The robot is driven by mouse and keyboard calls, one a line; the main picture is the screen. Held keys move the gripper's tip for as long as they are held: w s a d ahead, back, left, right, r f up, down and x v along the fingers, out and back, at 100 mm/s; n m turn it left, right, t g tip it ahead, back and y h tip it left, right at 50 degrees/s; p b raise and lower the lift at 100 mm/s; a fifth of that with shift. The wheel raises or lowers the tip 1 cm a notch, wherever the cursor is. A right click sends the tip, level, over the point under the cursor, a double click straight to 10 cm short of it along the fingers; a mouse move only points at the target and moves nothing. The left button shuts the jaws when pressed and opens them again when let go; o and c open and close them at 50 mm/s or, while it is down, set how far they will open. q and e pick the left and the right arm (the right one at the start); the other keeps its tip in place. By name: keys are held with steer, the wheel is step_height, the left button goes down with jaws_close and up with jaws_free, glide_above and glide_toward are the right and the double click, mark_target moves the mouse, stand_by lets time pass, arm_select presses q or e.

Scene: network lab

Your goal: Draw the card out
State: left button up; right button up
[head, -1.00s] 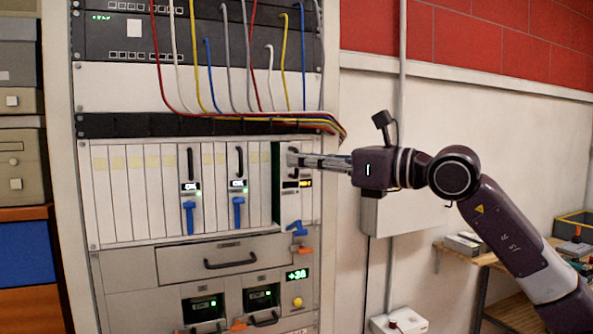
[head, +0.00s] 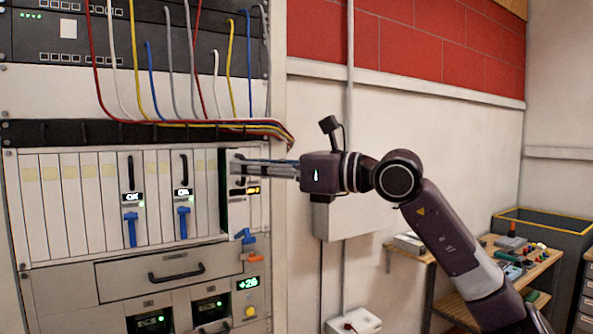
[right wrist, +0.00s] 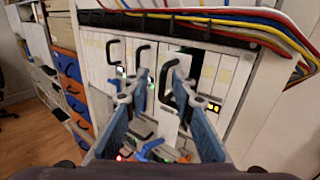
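The card (head: 238,212) has an amber display and sits in the rack's card row, beside a dark green gap on its left. Its blue lever (head: 246,237) is turned sideways, while the levers of the other two handled cards hang down. My right gripper (head: 236,167) is at the card's black handle, which it partly hides in the head view. In the right wrist view my two fingers (right wrist: 160,82) stand apart with the handle (right wrist: 168,92) between them, nearer the right finger; no clear grip shows. My left gripper is not in view.
Two cards with OK displays (head: 132,197) stand to the left among blank panels. Coloured cables (head: 190,122) hang above the row. A drawer (head: 170,272) lies below. A workbench with tools (head: 515,262) stands at the right. The wall right of the rack carries a grey box (head: 350,222).

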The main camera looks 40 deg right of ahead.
steer(key=v, duration=1.1)
steer(key=shift+s+d, duration=0.2)
steer(key=shift+d, duration=0.05)
stand_by(0.5)
